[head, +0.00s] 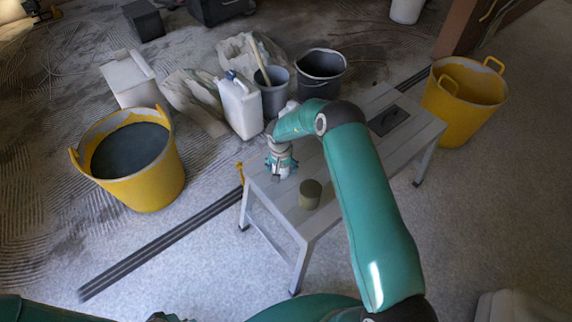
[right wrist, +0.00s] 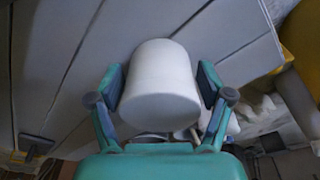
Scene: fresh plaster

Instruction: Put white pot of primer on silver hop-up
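The white pot of primer (right wrist: 160,85) sits between the two fingers of my right gripper (right wrist: 162,88) in the right wrist view, with a pad against each side. In the head view my right gripper (head: 281,160) points down over the left end of the silver hop-up (head: 350,152). The pot is partly hidden there by the fingers. I cannot tell whether its base touches the boards. The hop-up's grey boards (right wrist: 65,50) fill the background of the right wrist view. My left gripper is not clearly visible.
An olive tin (head: 310,194) stands on the hop-up near the pot. A dark flat tool (head: 388,120) lies at its far right end. Yellow tubs (head: 130,180) (head: 465,100), a white jerrycan (head: 240,105) and buckets (head: 320,72) surround it. Boards between tin and tool look mostly bare.

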